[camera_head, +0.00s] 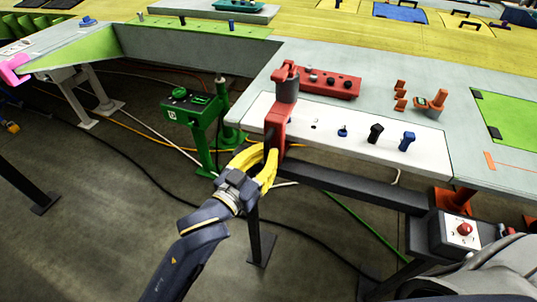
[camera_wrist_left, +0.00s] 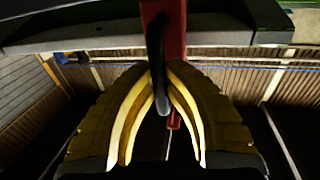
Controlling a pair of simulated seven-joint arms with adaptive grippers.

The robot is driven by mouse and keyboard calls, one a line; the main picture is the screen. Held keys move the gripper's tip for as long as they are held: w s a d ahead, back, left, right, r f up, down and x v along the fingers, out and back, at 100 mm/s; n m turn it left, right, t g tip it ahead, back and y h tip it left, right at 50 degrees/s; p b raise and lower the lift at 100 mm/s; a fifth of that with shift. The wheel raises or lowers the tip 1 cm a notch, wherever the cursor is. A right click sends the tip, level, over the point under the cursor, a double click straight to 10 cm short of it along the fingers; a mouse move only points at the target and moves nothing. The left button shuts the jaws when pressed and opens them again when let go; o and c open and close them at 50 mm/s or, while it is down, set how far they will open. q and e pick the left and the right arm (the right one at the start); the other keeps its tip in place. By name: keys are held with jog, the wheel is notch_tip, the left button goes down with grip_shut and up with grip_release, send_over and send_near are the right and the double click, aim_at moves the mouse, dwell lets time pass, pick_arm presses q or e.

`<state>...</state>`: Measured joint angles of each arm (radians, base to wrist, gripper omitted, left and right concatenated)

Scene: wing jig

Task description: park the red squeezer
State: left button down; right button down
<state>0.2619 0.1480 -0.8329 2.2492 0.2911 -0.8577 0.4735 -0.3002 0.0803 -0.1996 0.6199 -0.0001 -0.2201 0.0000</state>
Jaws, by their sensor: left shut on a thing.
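The red squeezer (camera_head: 286,90) stands upright at the front edge of the grey bench, at the left end of a white strip (camera_head: 340,140). Its lower part reaches down past the bench edge. My left gripper (camera_head: 268,152), with yellow fingers, is shut on its lower part from the front. In the left wrist view the ridged yellow fingers (camera_wrist_left: 160,78) close in on a dark handle-like piece below the red body (camera_wrist_left: 172,25). Whether the squeezer rests on the strip or hangs just above it I cannot tell. My right gripper is not in view.
Blue and black knob-like pieces (camera_head: 376,133) stand on the white strip to the right. A green stand (camera_head: 195,120) is left of the gripper. A dark rail (camera_head: 345,186) runs below the bench edge.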

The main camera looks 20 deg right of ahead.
pick_arm(q)
jog(key=w+a, duration=0.5)
jog(key=a, duration=0.1)
jog(key=shift+w+a, duration=0.15)
jog(key=shift+a, duration=0.25)
jog(key=c, duration=1.5)
grip_release()
jog(key=shift+a, duration=0.1)
jog(key=shift+o, duration=0.5)
jog(key=v, duration=1.2)
